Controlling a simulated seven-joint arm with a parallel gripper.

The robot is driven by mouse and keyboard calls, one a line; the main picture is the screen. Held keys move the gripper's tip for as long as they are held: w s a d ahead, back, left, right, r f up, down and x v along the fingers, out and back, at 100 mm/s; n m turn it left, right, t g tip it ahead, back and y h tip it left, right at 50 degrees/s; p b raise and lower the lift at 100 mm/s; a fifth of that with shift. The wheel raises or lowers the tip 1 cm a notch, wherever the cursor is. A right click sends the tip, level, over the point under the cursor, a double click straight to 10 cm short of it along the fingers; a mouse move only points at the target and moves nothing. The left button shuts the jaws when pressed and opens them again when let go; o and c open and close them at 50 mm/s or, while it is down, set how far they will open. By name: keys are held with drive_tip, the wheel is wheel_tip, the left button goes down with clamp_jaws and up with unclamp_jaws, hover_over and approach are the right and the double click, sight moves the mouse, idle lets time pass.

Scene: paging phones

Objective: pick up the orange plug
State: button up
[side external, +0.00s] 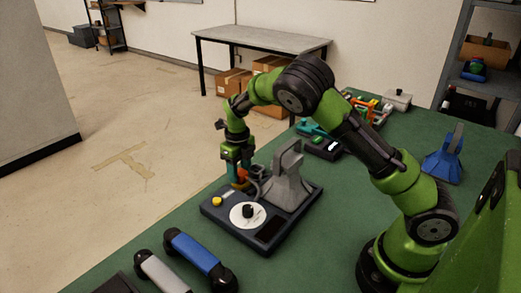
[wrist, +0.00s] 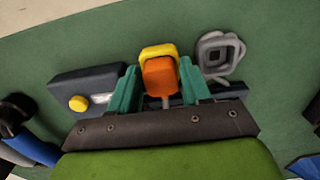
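The orange plug (wrist: 160,76) is between my gripper's two green fingers in the wrist view, against a yellow piece (wrist: 158,51) just beyond it. My gripper (wrist: 159,80) straddles the plug, with what look like narrow gaps beside it; firm contact is not visible. In the side external view my gripper (side external: 238,168) points down at the back left of a dark phone base (side external: 270,239). The plug shows there as a small orange patch (side external: 243,174) under the fingers, low by the base; its lower end is hidden.
A grey cradle (side external: 288,180) stands right beside my gripper on the base, with a white dial (side external: 247,215) and yellow button (side external: 216,202) in front. Blue (side external: 192,248) and grey (side external: 160,272) handsets lie at the front. A blue stand (side external: 442,160) is at right.

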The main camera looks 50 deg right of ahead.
sight(240, 171)
drive_tip(key=c, duration=0.7)
wheel_tip(240, 171, up, 9)
drive_tip(key=shift+d+f, duration=0.1)
drive_tip(key=d+r, duration=0.1)
drive_tip(key=d, duration=0.6)
wheel_tip(240, 171, down, 9)
drive_tip(key=shift+a+f, duration=0.1)
